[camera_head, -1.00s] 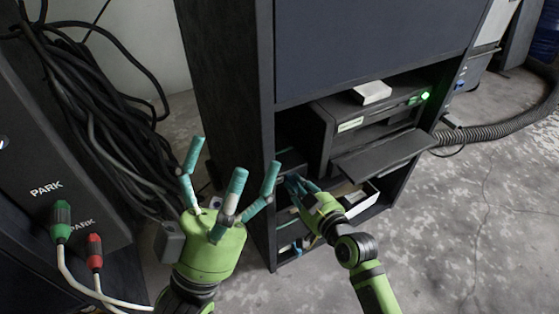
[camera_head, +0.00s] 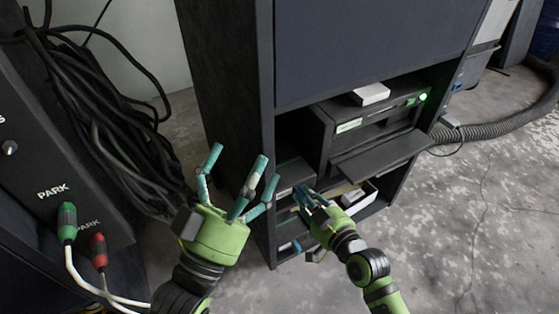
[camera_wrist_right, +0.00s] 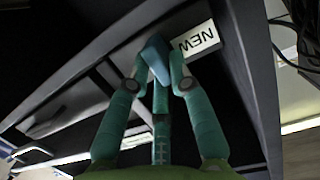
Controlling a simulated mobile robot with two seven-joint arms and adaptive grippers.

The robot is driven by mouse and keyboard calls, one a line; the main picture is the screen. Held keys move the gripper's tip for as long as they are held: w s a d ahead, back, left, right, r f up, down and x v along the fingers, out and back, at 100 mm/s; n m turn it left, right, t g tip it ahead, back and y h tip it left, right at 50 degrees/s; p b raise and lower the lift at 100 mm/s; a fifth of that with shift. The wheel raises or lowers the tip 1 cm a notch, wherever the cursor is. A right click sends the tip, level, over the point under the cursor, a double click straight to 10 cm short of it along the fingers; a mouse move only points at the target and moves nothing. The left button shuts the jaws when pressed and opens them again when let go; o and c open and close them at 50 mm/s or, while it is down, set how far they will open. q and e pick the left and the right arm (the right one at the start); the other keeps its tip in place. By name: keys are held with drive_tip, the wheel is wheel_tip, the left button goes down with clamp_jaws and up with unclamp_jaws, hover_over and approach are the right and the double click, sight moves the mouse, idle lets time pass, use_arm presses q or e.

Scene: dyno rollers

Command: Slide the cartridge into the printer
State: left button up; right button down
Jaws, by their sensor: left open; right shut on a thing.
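The printer (camera_head: 360,128) is a dark box on the cabinet's upper shelf in the head view, with a green light and its front flap folded down. My right gripper (camera_head: 306,194) is left of that flap, at the cabinet opening. In the right wrist view its fingers (camera_wrist_right: 158,75) are shut on a small blue tab (camera_wrist_right: 154,52), beside a white "NEW" label (camera_wrist_right: 195,39) on a dark body. This seems to be the cartridge; in the head view a dark box (camera_head: 292,172) shows just behind the fingers. My left gripper (camera_head: 240,180) is open and empty, outside the cabinet's left side.
A white box (camera_head: 371,94) lies on the printer. An open white tray (camera_head: 357,194) stands on the shelf below the flap. The cabinet's left wall (camera_head: 263,130) stands between my grippers. Black cables (camera_head: 110,120) hang at left.

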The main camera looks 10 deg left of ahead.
drive_tip(key=shift+f+p+v, duration=0.15)
drive_tip(key=shift+p+v, duration=0.2)
drive_tip(key=shift+v, duration=0.8)
drive_tip(key=shift+f+p+v, duration=0.15)
drive_tip(key=shift+p+v, duration=0.2)
drive_tip(key=shift+v, duration=0.8)
use_arm(q)
drive_tip(key=shift+a+f+n+g+y+p, duration=0.55)
drive_tip(key=shift+a+f+g+y, duration=1.55)
drive_tip(key=shift+f, duration=2.7)
drive_tip(key=shift+a+f+n+g+y+p, duration=0.55)
drive_tip(key=shift+a+f+g+y, duration=0.35)
drive_tip(key=shift+f+g, duration=3.1)
drive_tip(key=s+a+f+g+y+p, duration=0.1)
drive_tip(key=s+a+f+g, duration=0.1)
drive_tip(key=s, duration=0.4)
drive_tip(key=s+a+f+n+g+y+p, duration=0.1)
drive_tip(key=s+a+f+g, duration=0.1)
drive_tip(key=s+f+g, duration=0.2)
drive_tip(key=shift+s+a+f, duration=0.3)
drive_tip(key=shift+s+f, duration=0.6)
drive_tip(key=shift+f, duration=0.9)
use_arm(e)
drive_tip(key=f+v, duration=0.2)
drive_tip(key=v, duration=0.8)
drive_tip(key=f+v, duration=0.1)
drive_tip(key=v, duration=0.8)
drive_tip(key=shift+s+d+f, duration=0.35)
drive_tip(key=shift+s+d, duration=0.15)
drive_tip(key=shift+s, duration=0.1)
